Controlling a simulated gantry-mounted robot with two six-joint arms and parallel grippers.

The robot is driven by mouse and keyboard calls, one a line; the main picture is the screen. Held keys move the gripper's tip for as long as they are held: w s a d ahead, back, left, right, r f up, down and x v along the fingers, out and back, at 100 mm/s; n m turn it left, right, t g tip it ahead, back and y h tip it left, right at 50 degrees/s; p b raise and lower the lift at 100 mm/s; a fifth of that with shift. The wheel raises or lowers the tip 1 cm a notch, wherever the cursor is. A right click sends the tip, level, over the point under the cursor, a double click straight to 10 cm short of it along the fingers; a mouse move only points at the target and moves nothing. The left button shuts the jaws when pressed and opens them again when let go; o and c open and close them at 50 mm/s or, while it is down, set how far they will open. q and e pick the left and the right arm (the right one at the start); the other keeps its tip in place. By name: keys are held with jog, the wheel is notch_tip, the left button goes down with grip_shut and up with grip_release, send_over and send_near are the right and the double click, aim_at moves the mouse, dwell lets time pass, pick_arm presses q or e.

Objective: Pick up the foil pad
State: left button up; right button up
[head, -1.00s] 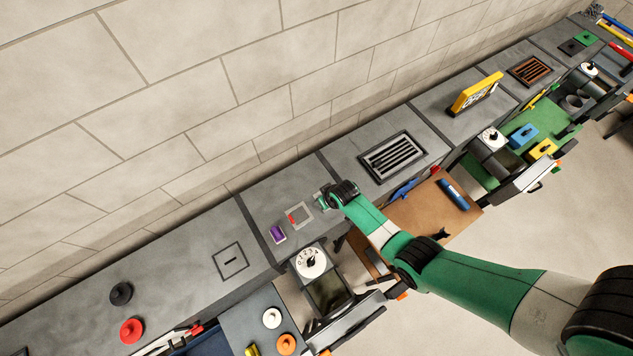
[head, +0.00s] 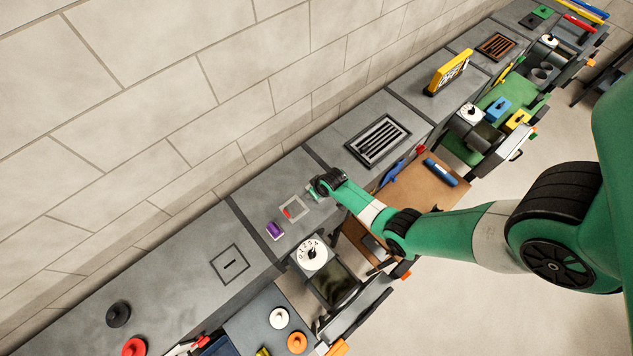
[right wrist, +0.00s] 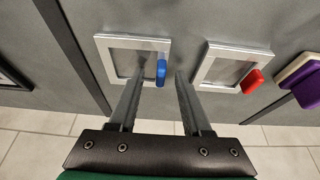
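No item is plainly recognisable as the foil pad. In the right wrist view a silver-framed square with a blue tab (right wrist: 161,72) lies ahead of my right gripper (right wrist: 160,78). The gripper is open and empty, its two fingers pointing at that tab, one on either side in the picture; whether they touch it I cannot tell. A second silver frame with a red tab (right wrist: 252,81) lies beside it, and a purple block with a pale base (right wrist: 302,82) is at the right edge. In the head view my right gripper (head: 312,193) is over the grey counter. My left gripper is not in view.
The red-tabbed frame (head: 293,208) and purple block (head: 275,230) also show in the head view. A slotted vent grille (head: 378,141) lies on the neighbouring counter panel. A white dial (head: 312,253) stands at the counter's front. The wall runs behind.

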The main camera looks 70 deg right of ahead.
grip_shut()
dwell(1.3)
